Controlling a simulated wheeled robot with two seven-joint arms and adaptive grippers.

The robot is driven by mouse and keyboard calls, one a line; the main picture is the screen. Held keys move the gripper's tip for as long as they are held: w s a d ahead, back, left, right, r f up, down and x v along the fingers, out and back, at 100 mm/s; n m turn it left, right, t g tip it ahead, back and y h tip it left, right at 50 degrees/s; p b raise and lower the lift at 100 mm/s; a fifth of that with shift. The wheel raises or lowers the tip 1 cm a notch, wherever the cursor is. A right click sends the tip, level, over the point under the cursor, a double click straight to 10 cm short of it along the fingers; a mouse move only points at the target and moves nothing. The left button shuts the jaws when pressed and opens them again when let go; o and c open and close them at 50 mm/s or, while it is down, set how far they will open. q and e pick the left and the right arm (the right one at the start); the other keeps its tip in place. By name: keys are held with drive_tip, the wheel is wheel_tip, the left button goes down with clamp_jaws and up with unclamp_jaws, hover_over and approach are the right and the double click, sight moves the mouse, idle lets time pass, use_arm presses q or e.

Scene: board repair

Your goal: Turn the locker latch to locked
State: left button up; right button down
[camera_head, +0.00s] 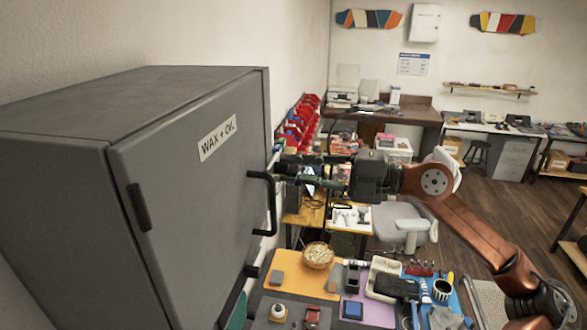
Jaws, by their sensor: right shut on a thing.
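The grey locker (190,180) fills the left of the view, its door closed and labelled "WAX + OIL". A black bar handle (272,205) stands out from the door's right part. My right gripper (281,168) reaches in from the right, at the door just by the handle's upper end. Its fingers are shut on the locker latch, which they mostly hide, so I cannot tell its angle. My left gripper is not in view.
Below the arm, a bench holds an orange mat (292,290), a wooden bowl (318,255), a white tray (381,275) and several tools. A grey chair (402,225) stands behind it. Open floor lies to the right.

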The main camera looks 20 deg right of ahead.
drive_tip(key=c, duration=2.1)
unclamp_jaws()
drive_tip(key=shift+w+d, duration=0.1)
drive_tip(key=v, duration=1.2)
drive_tip(key=shift+f, duration=0.1)
